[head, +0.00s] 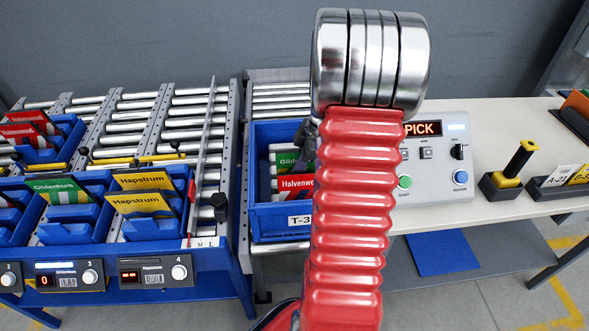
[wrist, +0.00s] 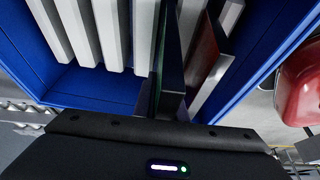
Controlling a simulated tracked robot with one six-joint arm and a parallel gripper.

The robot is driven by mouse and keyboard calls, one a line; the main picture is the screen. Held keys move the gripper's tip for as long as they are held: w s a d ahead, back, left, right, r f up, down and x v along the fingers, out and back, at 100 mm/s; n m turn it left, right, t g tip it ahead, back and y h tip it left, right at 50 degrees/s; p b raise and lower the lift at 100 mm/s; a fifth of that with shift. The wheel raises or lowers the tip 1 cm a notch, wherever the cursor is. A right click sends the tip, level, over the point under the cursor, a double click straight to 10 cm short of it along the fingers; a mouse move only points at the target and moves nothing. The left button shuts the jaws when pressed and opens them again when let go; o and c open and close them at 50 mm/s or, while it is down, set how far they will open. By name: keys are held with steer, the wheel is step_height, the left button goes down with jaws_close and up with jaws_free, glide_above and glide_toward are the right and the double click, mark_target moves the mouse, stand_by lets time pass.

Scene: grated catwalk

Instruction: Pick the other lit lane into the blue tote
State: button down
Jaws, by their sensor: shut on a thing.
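The blue tote (head: 258,222), labelled T-3 with the rest of its label hidden, stands in the middle of the head view. My gripper (wrist: 172,75) reaches into the tote in the wrist view, shut on what looks like the green packet, seen edge-on. The red packet (wrist: 206,55) is just right of it. Lane 3's display (head: 45,281) reads 0; lane 4's display (head: 130,277) is lit, digits unclear. Yellow Hapstrum packets (head: 142,203) stand in lane 4's blue bins.
My red arm hides the tote's right side. A console (head: 435,165) showing PICK, with green and blue buttons, sits on the white bench (head: 480,120). A yellow-black handled tool (head: 512,170) stands to its right. A grey upright rail (head: 203,150) stands between lanes and tote.

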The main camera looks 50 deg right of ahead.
steer(key=shift+f, duration=0.6)
steer(key=shift+f, duration=0.35)
steer(key=shift+f, duration=0.35)
steer(key=shift+f, duration=0.8)
steer(key=c, duration=1.7)
jaws_free()
steer(key=o, duration=0.4)
steer(key=shift+c, duration=0.2)
steer(key=shift+r, duration=0.1)
